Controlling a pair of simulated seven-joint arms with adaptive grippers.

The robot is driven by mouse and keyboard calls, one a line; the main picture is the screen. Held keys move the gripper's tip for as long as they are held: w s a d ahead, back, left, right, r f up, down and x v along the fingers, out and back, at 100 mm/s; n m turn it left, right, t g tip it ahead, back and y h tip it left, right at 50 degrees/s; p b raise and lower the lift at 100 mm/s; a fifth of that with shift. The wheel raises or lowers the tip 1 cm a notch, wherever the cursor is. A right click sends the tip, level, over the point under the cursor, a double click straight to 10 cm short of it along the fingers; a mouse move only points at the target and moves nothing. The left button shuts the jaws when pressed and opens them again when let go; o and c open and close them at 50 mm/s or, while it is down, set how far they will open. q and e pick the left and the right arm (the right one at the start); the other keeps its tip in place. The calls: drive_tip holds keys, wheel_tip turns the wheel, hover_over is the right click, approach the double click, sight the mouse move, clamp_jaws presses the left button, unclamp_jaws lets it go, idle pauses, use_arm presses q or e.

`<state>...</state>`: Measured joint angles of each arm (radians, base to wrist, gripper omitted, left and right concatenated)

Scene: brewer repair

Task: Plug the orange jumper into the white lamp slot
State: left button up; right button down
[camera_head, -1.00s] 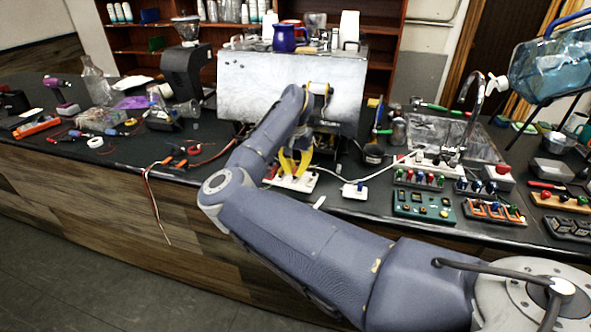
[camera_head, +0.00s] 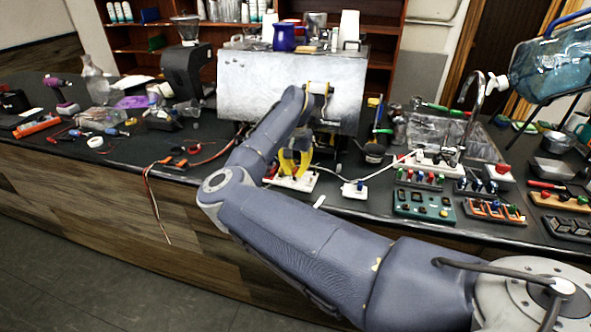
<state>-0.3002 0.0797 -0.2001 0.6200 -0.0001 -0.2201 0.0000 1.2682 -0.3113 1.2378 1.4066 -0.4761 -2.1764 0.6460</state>
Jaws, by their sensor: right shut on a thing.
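My right gripper (camera_head: 294,164) has yellow fingers and points down at a white slotted strip (camera_head: 305,184) near the front edge of the counter, below the metal brewer box. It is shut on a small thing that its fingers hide. I cannot make out an orange jumper between the fingers, nor whether the held thing touches the strip. I cannot tell which white piece is the lamp slot. My left gripper is not in view.
The metal brewer box (camera_head: 245,85) stands close behind the gripper. Orange-ended parts (camera_head: 172,163) with red wires lie left of my arm, and wires hang over the counter edge. Button and switch boards (camera_head: 423,205) crowd the right. Tools and bags (camera_head: 100,118) lie at left.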

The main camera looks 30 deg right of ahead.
drive_tip(key=shift+f, duration=0.35)
idle(0.7)
idle(0.5)
drive_tip(key=c, duration=1.4)
unclamp_jaws()
drive_tip(key=shift+r, duration=0.15)
wheel_tip(320, 180, up, 12)
drive_tip(key=shift+f, duration=0.1)
